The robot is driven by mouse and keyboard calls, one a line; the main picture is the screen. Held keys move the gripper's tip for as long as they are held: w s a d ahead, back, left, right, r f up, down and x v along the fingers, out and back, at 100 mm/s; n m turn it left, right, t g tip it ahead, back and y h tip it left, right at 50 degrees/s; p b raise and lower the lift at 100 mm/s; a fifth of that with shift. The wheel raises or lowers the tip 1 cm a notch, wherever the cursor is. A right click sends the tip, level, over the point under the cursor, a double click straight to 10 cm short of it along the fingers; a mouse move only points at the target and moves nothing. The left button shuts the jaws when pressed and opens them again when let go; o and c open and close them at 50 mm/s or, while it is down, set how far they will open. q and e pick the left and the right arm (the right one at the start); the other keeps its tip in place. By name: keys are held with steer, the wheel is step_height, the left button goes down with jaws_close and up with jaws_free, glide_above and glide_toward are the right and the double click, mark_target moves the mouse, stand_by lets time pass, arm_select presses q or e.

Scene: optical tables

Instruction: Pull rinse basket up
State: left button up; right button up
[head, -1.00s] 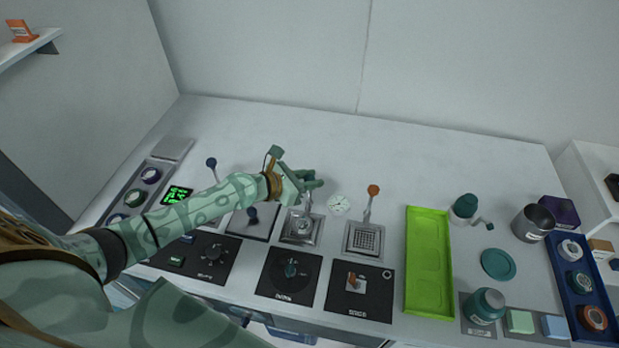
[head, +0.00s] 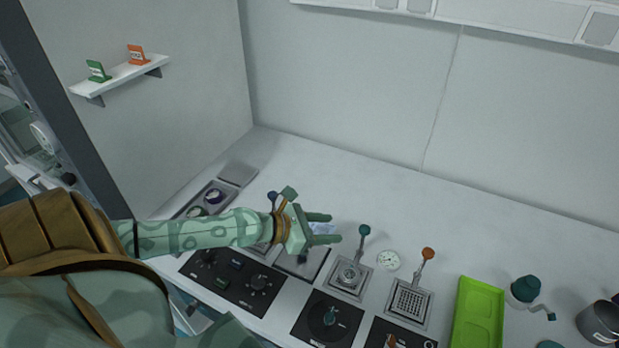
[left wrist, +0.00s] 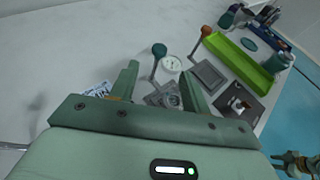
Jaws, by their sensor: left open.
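Two square metal units with upright levers stand on the counter; I cannot tell for certain which is the rinse basket. One has a perforated grid (head: 409,302) and a lever with an orange knob (head: 428,254). The other, to its left, has a round metal centre (head: 348,276) and a lever with a teal knob (head: 364,230). My left gripper (head: 328,228) is open and empty, left of the teal knob and apart from it. In the left wrist view the teal knob (left wrist: 159,50) shows beyond the fingers. A green form at that view's bottom right may be my right gripper (left wrist: 299,165); its jaws are unclear.
Black control panels (head: 326,318) line the front edge. A small round dial (head: 388,260) lies between the two levers. A green tray (head: 479,312) is at the right. A blue-knobbed lever (head: 272,197) stands behind my left wrist. The counter behind the levers is clear.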

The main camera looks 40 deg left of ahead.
arm_select(q)
steer(key=shift+b+v, duration=0.7)
steer(key=shift+v, duration=1.65)
